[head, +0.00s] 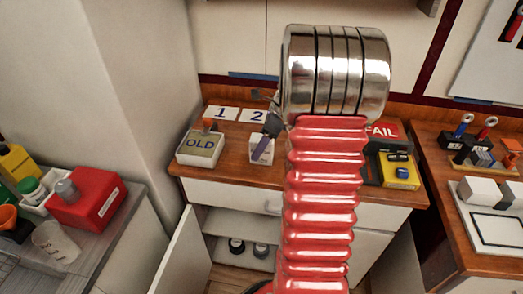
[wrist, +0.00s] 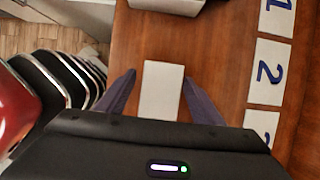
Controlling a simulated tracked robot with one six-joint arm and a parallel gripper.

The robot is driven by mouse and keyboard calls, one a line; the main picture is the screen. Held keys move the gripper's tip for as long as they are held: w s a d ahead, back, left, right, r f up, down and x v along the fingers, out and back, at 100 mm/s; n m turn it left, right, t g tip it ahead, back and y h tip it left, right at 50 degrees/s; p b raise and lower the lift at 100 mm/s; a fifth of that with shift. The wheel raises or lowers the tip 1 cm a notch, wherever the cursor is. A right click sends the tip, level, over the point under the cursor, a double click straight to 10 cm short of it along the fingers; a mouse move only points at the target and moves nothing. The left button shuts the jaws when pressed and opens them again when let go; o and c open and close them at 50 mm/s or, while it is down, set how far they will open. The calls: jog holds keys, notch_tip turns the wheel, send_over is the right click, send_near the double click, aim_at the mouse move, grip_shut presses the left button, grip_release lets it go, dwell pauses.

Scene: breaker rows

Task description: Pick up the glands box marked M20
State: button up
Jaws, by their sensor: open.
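A small white box (head: 258,157) stands on the wooden counter, just right of the grey OLD box. I cannot read any marking on it, so I cannot tell whether it is the M20 glands box. My gripper (head: 266,142) is at this box in the head view, and a dark finger covers part of it. In the wrist view, the plain pale top of the white box (wrist: 162,88) lies between the two spread fingers of my gripper (wrist: 158,84). The gripper is open, with a gap showing on both sides of the box.
The OLD box (head: 200,148) is close on the left. Number cards, such as the 2 card (wrist: 270,71), lie behind. My red arm hides the middle of the counter (head: 235,180). A FAIL box (head: 385,131) and yellow box (head: 401,172) are farther right.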

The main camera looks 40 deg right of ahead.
jog(key=shift+x, duration=1.1)
jog(key=c, duration=1.3)
